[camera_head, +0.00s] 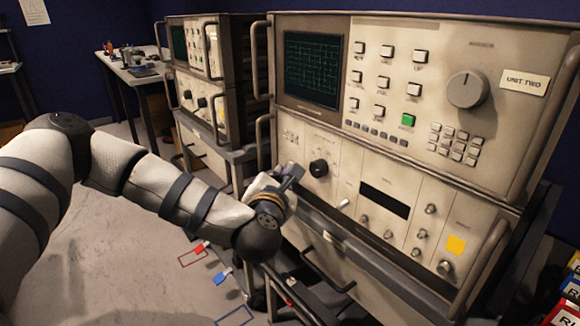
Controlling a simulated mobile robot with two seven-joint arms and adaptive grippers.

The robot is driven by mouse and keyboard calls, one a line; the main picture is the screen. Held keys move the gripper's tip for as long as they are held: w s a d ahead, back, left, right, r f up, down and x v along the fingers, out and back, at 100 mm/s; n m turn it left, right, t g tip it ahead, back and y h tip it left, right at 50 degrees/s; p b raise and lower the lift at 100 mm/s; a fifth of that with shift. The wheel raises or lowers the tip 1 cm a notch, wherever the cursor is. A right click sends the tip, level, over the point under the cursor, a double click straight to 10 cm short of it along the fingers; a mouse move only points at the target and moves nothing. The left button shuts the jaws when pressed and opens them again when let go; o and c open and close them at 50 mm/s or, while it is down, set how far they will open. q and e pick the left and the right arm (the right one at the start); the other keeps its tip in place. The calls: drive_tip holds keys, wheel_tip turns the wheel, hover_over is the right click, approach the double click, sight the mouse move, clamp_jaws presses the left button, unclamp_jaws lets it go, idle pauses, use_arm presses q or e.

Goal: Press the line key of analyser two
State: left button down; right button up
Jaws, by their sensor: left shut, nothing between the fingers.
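Analyser two (335,165) is a large cream instrument with a plate reading "UNIT TWO" (524,82). It has a dark screen with a green grid (312,69). Its upper panel carries several white keys and one green key (408,120); the lower panel has a black knob (319,168) and a small white lever-like control (343,204). Labels are too small to read, so I cannot tell which is the line key. My left gripper (292,174) is shut and empty in front of the lower panel's left part, left of the black knob. Contact cannot be made out. My right gripper is out of view.
A similar analyser (196,95) stands to the left and behind. Protruding handles (262,60) flank analyser two's panels. A side table (140,72) with small items is at the back left. Colourful boxes (569,290) stand at the lower right.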

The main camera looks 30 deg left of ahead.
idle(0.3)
use_arm(q)
drive_tip(key=shift+s+a, duration=0.15)
drive_tip(key=shift+s, duration=0.3)
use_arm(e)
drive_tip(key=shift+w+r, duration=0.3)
use_arm(q)
drive_tip(key=s+a+p, duration=0.2)
drive_tip(key=s, duration=0.3)
drive_tip(key=shift+s+a, duration=0.15)
drive_tip(key=shift+s, duration=0.15)
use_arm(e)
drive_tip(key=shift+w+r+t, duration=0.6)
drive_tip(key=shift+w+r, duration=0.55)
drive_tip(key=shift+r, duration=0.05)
